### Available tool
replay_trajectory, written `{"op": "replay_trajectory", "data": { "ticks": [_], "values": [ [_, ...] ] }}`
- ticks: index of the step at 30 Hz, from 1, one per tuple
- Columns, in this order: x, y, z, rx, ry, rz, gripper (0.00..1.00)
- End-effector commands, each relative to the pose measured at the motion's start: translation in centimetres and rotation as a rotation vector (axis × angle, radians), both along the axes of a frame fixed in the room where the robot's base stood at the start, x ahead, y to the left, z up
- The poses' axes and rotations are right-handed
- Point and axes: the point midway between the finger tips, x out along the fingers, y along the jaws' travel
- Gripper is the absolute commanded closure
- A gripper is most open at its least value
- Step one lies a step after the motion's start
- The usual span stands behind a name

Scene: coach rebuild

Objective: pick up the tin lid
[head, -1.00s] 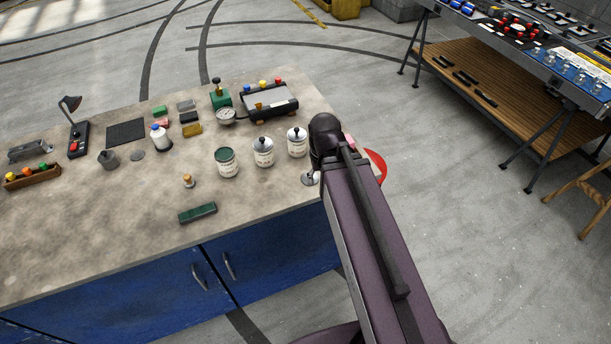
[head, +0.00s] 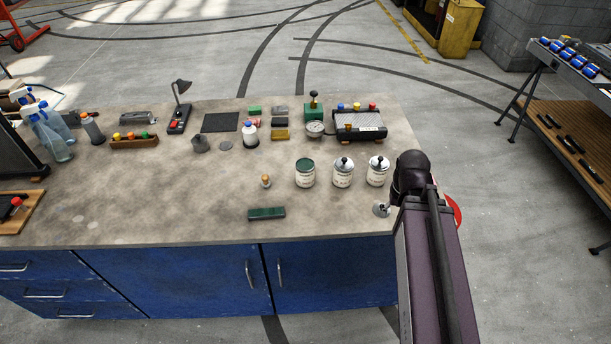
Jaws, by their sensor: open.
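A small silver lid with a dark knob (head: 381,208) lies on the worktop near its front right corner, close beside my arm, which partly covers it. An open tin with a dark green inside (head: 305,174) stands to its left without a lid. Two more tins, the middle one (head: 343,173) and the right one (head: 377,171), wear silver lids with black knobs. My arm rises from the lower right to a dark joint at the worktop's right edge. My gripper is not visible.
A green block (head: 266,213) and a small wooden-based knob piece (head: 266,181) lie left of the tins. A gauge (head: 315,129) and a box with coloured knobs (head: 359,124) stand behind. A red round thing (head: 453,212) shows beyond my arm.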

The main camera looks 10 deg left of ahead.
Motion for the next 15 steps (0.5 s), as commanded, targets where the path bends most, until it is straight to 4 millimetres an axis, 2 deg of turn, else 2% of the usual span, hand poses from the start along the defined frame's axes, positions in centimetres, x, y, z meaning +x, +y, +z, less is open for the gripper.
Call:
{"op": "replay_trajectory", "data": {
  "ticks": [15],
  "values": [
    [0.0,0.0,-2.2,0.000,0.000,0.000,0.30]
  ]
}}
